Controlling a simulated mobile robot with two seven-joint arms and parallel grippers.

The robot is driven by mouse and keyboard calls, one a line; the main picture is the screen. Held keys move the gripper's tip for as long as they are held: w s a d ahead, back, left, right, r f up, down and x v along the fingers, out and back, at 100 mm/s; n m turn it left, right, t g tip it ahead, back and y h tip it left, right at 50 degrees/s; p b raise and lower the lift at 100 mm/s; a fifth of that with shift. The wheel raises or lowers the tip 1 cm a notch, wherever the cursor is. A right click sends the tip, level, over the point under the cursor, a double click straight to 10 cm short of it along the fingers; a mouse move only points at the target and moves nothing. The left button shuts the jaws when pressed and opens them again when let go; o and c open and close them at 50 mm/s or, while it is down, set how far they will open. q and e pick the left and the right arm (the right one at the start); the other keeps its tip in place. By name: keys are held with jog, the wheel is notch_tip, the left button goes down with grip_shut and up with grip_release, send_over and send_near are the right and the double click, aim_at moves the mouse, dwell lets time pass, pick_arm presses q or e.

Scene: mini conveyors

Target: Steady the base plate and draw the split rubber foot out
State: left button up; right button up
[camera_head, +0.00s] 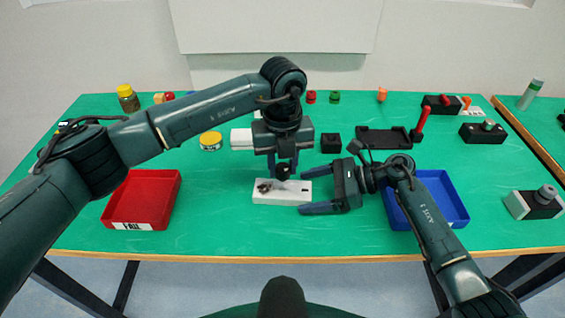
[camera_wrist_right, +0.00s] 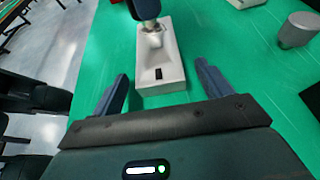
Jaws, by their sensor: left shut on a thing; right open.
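The white base plate (camera_head: 292,197) lies flat near the table's front middle; it also shows in the right wrist view (camera_wrist_right: 170,58). My left gripper (camera_head: 284,172) points down over it and is shut on a grey raised part of the plate, seen in the right wrist view (camera_wrist_right: 152,38). A small black piece (camera_wrist_right: 158,73), possibly the rubber foot, sits in the plate's top at the end nearer my right gripper. My right gripper (camera_head: 322,195) is open and empty, its fingers towards that end. A dark, brownish piece (camera_head: 264,187) shows at the plate's left end.
A red tray (camera_head: 172,205) stands left and a blue tray (camera_head: 455,213) right, partly behind my right arm. A small black block (camera_head: 331,143) and a dark holder (camera_head: 381,141) stand behind the plate. The table's front edge (camera_head: 230,256) is close. Green surface left of the plate is clear.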

jog(key=v, duration=1)
jog(key=shift+d, duration=0.4)
pick_arm(q)
jog(key=shift+s, duration=0.15)
pick_arm(e)
jog(key=shift+s, duration=0.15)
